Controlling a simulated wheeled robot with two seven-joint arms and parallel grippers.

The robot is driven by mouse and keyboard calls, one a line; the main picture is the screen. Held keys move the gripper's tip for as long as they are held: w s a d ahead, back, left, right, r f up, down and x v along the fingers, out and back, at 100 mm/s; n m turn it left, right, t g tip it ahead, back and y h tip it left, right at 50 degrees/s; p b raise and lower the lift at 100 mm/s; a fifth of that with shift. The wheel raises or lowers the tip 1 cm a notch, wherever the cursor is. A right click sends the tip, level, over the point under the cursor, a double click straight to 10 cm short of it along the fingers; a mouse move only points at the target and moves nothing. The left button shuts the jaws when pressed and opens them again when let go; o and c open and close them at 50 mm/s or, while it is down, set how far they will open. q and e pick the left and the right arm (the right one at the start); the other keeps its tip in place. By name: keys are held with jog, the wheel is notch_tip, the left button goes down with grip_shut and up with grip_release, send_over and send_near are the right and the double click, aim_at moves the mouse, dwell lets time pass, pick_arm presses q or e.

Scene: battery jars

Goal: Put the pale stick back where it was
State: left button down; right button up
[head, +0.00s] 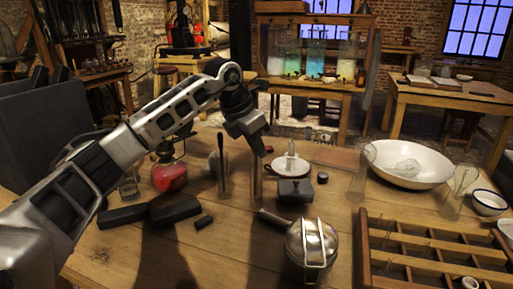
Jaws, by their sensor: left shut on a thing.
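My left gripper (257,150) reaches in from the left over the middle of the table, pointing down. It is shut on a thin upright stick (257,181), light brown in this light, which hangs below the fingers. I cannot tell whether the stick's lower end touches the table. Just left of it stands a narrow dark holder or jar (223,184) with a thin upright piece rising from it. My right gripper is not in view.
A white saucer (280,165) with a pale upright piece and a black box (295,191) stand right of the stick. A metal pan (312,243) is in front. A compartment tray (430,243), white bowl (412,165) and glass jar (361,172) are right. A red lamp (169,176) and black blocks (175,208) are left.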

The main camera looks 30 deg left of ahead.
pick_arm(q)
jog(key=shift+f, duration=0.2)
jog(key=c, duration=1.5)
grip_release()
jog(key=shift+o, duration=0.2)
jog(key=shift+r, duration=0.1)
jog(key=v, duration=1.2)
jog(key=shift+p, duration=0.45)
